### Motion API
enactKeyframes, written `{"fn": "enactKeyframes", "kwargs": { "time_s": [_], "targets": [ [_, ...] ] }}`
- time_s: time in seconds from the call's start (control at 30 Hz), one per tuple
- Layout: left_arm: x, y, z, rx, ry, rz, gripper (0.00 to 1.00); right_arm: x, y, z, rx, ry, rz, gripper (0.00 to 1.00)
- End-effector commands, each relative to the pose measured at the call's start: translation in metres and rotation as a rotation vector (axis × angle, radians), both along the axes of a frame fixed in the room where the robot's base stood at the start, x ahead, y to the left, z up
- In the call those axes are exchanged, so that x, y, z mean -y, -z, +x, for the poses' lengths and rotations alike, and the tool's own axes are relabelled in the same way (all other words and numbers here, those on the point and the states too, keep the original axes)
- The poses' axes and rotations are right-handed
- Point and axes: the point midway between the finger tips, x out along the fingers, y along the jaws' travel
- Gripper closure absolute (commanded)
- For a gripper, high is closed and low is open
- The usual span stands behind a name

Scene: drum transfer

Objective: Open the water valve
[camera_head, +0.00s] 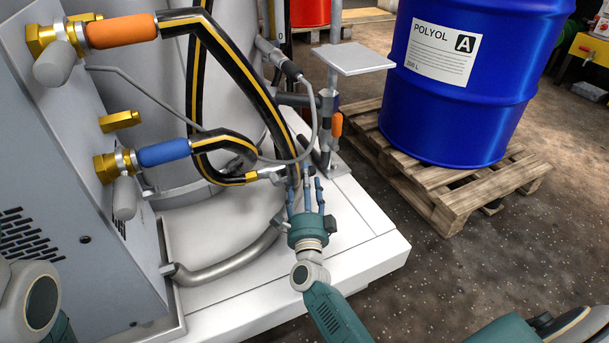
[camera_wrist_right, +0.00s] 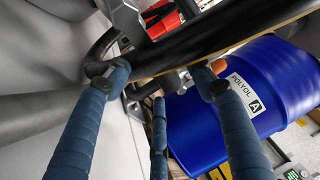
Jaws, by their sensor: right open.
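Two brass fittings stand on the grey cabinet's side in the head view. The upper one has an orange sleeve (camera_head: 122,31) and a grey handle (camera_head: 55,65). The lower one has a blue sleeve (camera_head: 163,152) and a grey handle (camera_head: 124,198). No label shows which is the water valve. My right gripper (camera_head: 305,187) is open and empty, with blue fingers pointing up, to the right of the lower fitting and apart from it. Its spread fingers (camera_wrist_right: 158,85) also show in the right wrist view, with a black hose (camera_wrist_right: 215,45) beyond them. My left gripper is out of view.
Black-and-yellow hoses (camera_head: 235,65) loop from the fittings towards my right gripper. A curved grey pipe (camera_head: 225,262) runs low over the white base (camera_head: 375,250). A blue drum (camera_head: 440,120) stands on a wooden pallet (camera_head: 450,200) at right.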

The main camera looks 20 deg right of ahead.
Motion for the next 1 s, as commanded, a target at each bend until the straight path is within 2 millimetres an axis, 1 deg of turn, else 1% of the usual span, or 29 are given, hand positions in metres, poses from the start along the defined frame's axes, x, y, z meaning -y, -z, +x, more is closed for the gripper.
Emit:
{"fn": "enactKeyframes", "kwargs": {
  "time_s": [0.03, 0.13, 0.23, 0.33, 0.47, 0.87, 0.93, 1.0],
  "targets": [
    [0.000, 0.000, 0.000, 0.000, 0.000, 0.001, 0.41, -0.004, 0.004, -0.010, -0.003, 0.000, 0.001, 0.46],
    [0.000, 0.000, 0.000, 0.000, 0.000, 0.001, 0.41, -0.009, 0.006, -0.026, -0.002, 0.001, 0.000, 0.46],
    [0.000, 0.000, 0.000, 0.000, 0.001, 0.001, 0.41, -0.014, 0.008, -0.038, -0.001, 0.001, 0.000, 0.46],
    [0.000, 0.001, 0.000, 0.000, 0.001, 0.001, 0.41, -0.016, 0.010, -0.045, 0.000, 0.001, 0.000, 0.46],
    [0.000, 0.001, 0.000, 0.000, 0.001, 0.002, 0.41, -0.017, 0.010, -0.047, 0.001, 0.001, 0.001, 0.46],
    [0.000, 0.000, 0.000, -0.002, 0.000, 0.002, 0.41, -0.017, 0.009, -0.047, 0.001, 0.001, 0.000, 0.46],
    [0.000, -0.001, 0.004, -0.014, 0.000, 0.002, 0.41, -0.017, 0.003, -0.047, 0.001, 0.001, 0.000, 0.46],
    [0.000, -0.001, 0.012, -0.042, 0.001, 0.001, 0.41, -0.017, -0.008, -0.047, 0.002, 0.001, 0.000, 0.46]
  ]
}}
